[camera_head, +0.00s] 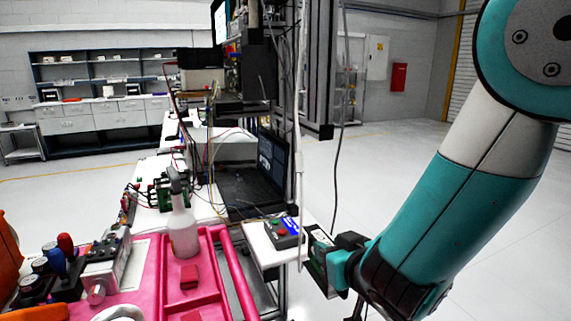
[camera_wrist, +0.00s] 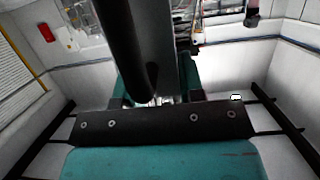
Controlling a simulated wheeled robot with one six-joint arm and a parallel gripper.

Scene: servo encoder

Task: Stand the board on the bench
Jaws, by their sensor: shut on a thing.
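The board, a green plate with a dark edge (camera_head: 317,262), is in the head view just right of the small bench's corner, held upright beside it. My gripper (camera_head: 330,258) is shut on the board, at the end of my teal and white arm. In the wrist view the board shows as green strips (camera_wrist: 188,76) on both sides of a dark part that hides its middle. The white bench (camera_head: 262,256) is left of my gripper. Whether the board touches the bench edge I cannot tell.
A control box with a red button (camera_head: 284,232) sits on the bench close to the board. An open laptop (camera_head: 262,180) is behind it. Floor at right is clear.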

